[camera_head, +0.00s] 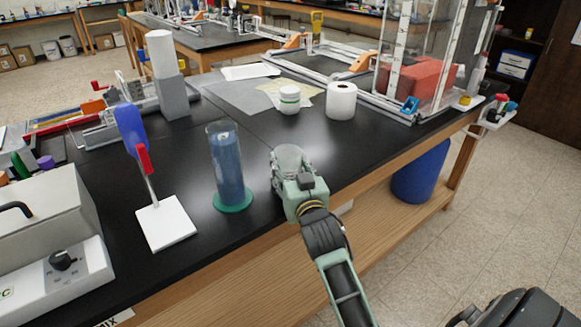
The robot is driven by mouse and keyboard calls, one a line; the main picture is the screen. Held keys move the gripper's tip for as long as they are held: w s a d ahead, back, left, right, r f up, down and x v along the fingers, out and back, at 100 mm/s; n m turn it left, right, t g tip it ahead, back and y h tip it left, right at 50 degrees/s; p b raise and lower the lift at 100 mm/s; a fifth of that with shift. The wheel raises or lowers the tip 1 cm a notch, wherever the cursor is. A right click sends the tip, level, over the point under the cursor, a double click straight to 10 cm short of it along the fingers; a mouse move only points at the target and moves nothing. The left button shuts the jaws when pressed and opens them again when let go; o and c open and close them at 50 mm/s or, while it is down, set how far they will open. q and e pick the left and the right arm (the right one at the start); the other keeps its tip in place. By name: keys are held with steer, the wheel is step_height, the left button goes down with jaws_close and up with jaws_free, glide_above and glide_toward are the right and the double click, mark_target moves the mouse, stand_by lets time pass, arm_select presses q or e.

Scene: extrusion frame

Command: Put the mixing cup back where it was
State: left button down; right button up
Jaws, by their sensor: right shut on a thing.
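The mixing cup (288,157) is a small clear cup at the front edge of the black table, in the head view. My right gripper (290,172) is shut on the cup from the front right. The fingers cover its lower part, so I cannot tell whether its base touches the table. A tall clear cylinder with blue contents (228,170) stands upright on a green base, to the left of the cup and apart from it. My left gripper is not in view.
A grey device with a knob (62,262) fills the near left. A white jar (289,100) and paper roll (341,101) stand behind. An extrusion frame (400,107) is at right. Black tabletop around the cup is clear.

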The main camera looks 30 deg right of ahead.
steer(key=o, duration=0.9)
steer(key=shift+f, duration=0.15)
steer(key=shift+r, duration=0.25)
steer(key=p+v, duration=0.3)
steer(key=v, duration=0.9)
steer(key=shift+f, duration=0.1)
